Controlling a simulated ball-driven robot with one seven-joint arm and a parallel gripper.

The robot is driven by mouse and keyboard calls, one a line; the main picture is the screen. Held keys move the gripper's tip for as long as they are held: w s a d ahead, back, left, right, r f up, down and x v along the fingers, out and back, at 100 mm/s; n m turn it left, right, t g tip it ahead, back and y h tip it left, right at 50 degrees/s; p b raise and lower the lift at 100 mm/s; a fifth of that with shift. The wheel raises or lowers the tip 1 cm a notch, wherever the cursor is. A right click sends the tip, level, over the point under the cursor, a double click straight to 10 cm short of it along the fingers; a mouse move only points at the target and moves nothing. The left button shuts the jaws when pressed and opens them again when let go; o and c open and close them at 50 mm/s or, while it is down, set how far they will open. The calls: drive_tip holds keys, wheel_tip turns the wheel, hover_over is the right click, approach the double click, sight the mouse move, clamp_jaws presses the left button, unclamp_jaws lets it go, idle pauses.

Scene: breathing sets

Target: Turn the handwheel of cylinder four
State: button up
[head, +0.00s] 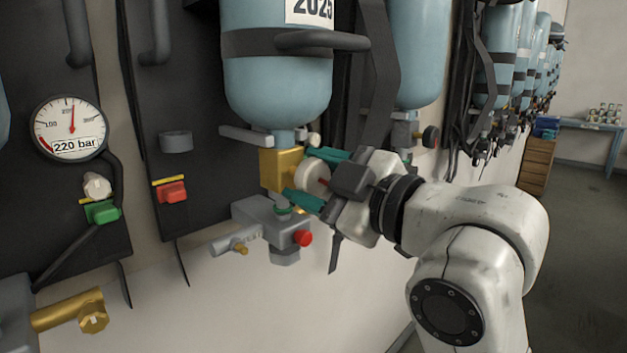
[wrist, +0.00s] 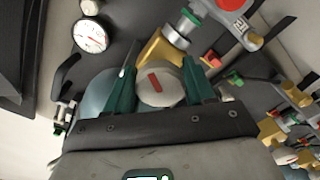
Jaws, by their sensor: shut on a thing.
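A light blue cylinder (head: 277,80) hangs neck down on a dark backplate, with a brass valve (head: 279,168) under its neck. The valve's pale handwheel (head: 313,178) faces right, and my gripper (head: 301,174) is shut on it, with one green finger above and one below. In the wrist view the handwheel (wrist: 160,88) shows as a pale disc with a red bar mark, between the two green fingers (wrist: 160,74). The red bar is tilted. No cylinder number is readable here.
A grey regulator block (head: 262,222) with a red knob (head: 303,238) sits just below the valve. A gauge (head: 70,128) labelled 220 bar is at the left. More blue cylinders (head: 497,60) line the wall to the right. Open floor (head: 580,240) lies at the right.

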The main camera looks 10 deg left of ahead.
drive_tip(key=shift+w+d+f, duration=0.1)
drive_tip(key=shift+w+f, duration=0.05)
drive_tip(key=shift+f, duration=0.15)
drive_tip(key=o, duration=0.8)
drive_tip(key=shift+o, duration=0.9)
drive_tip(key=shift+r, duration=0.15)
drive_tip(key=b+v, duration=0.1)
drive_tip(key=v, duration=0.9)
drive_tip(key=shift+s+d, duration=0.3)
